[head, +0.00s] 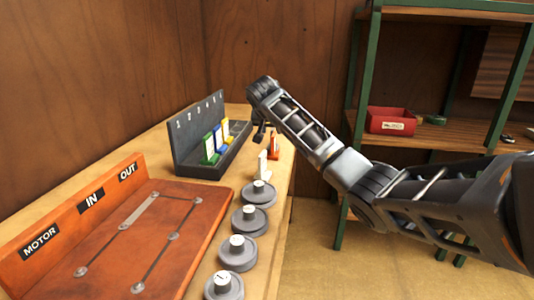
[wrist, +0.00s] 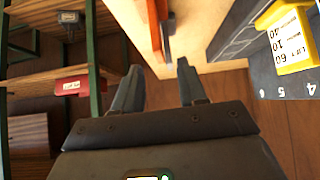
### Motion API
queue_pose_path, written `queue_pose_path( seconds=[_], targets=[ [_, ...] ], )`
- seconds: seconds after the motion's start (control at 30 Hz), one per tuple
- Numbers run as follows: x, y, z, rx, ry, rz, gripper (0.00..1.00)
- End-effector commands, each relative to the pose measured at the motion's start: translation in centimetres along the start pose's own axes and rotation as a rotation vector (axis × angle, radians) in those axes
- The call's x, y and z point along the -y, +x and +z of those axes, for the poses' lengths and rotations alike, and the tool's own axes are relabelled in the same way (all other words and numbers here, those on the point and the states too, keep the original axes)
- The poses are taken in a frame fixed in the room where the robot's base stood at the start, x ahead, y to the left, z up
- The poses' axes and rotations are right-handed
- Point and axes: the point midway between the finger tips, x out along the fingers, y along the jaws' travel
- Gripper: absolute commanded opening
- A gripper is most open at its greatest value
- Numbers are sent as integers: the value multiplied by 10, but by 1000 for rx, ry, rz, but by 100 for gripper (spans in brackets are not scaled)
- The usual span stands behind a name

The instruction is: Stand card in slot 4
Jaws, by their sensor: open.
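A dark slotted rack (head: 232,155) with white numbers on its back panel stands on the bench. Green (head: 209,149), blue (head: 217,139) and yellow (head: 225,130) cards stand in it; I cannot tell exactly which slots they fill. The yellow card, with printed text, also shows in the wrist view (wrist: 292,38). My gripper (head: 260,132) is above the bench by the orange card. In the wrist view its fingers are open and empty, with the orange card (wrist: 166,38) ahead, apart from them.
Several grey knobbed weights (head: 238,252) line the bench's right edge. A red-brown board (head: 150,235) marked MOTOR, IN and OUT lies left of them. A green-framed shelf (head: 450,133) with a red bin (head: 390,121) stands at right. A wooden wall is behind.

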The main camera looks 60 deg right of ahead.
Motion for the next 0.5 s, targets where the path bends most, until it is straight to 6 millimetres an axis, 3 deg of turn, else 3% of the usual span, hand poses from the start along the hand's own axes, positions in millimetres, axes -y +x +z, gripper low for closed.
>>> queue_pose_path(
  seconds=[0.5],
  targets=[
    [-1, 58, -3, 1, 0, 1, 42]
  ],
)
